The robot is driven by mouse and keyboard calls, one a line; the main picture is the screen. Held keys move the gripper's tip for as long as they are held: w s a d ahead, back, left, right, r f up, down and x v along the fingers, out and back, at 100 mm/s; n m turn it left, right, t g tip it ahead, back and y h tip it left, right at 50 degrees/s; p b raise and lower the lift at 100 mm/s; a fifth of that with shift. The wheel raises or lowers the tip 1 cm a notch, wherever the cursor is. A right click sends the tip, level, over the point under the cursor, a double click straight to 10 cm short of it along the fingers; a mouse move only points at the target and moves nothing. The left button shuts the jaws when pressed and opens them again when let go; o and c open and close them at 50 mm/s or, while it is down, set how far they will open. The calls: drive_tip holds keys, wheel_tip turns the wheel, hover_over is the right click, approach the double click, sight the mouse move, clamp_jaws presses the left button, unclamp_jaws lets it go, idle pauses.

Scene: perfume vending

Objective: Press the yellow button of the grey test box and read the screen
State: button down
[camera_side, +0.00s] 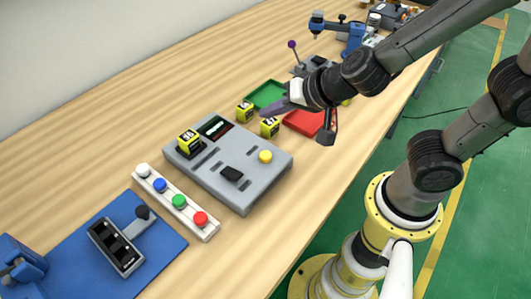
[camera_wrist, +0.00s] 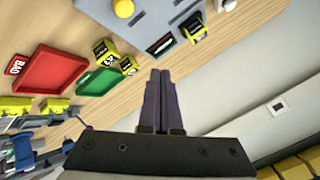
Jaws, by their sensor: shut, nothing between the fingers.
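The grey test box (camera_side: 222,188) lies on the wooden table, with a round yellow button (camera_side: 265,156) at its right end. Its small dark screen (camera_side: 214,126) is at the back edge; any text is too small to read. A yellow block (camera_side: 188,141) sits on the box's left end. My gripper (camera_side: 264,112) is shut and empty, above the table behind the box and apart from the button. In the wrist view, the shut fingers (camera_wrist: 160,74) point toward the box, with the button (camera_wrist: 123,8) at the top edge and the screen (camera_wrist: 160,46) nearer.
Two yellow blocks (camera_side: 244,112) (camera_side: 269,127) stand close to my gripper. A green tray (camera_side: 266,92) and a red tray (camera_side: 299,121) lie behind and right. A strip of coloured buttons (camera_side: 178,202) and a blue plate (camera_side: 98,270) are at front left. A wall borders the table.

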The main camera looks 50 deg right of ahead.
sight(270, 157)
drive_tip(key=shift+s+a+f, duration=0.15)
drive_tip(key=shift+a+f, duration=0.05)
drive_tip(key=shift+a, duration=0.3)
drive_tip(key=shift+f, duration=0.25)
drive_tip(key=shift+f, duration=4.15)
drive_tip(key=shift+f, duration=0.1)
drive_tip(key=shift+f, duration=0.3)
drive_tip(key=shift+f, duration=0.55)
drive_tip(key=shift+r, duration=0.9)
